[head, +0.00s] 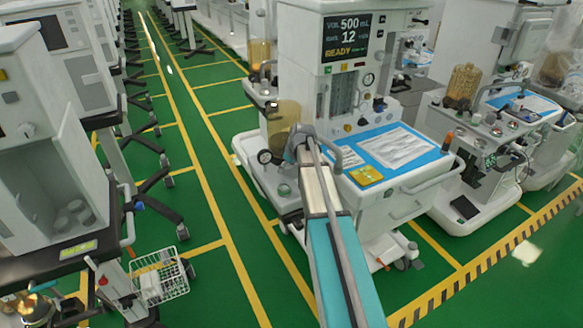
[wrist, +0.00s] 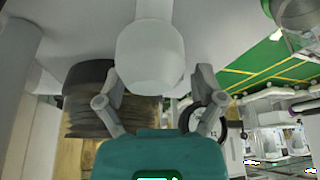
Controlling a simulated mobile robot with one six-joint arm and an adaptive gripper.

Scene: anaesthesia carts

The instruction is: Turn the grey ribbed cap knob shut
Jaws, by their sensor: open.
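My gripper (wrist: 160,105) is open in the wrist view, its two grey fingers apart. A smooth, pale, rounded part (wrist: 150,55) shows above and between the fingertips; contact is not clear. A dark grey ribbed piece (wrist: 88,85) sits behind the left finger, above a tan body. I cannot tell whether this ribbed piece is the cap knob. In the head view, my arm reaches to the left side of the middle anaesthesia cart (head: 395,215), beside its amber canister (head: 283,116). The fingers and any ribbed cap there are hidden or too small to tell.
A round gauge (head: 265,156) stands left of my arm's end. A blue-topped work surface with papers (head: 397,148) and a yellow pad (head: 366,176) lie to the right. Other carts stand on both sides.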

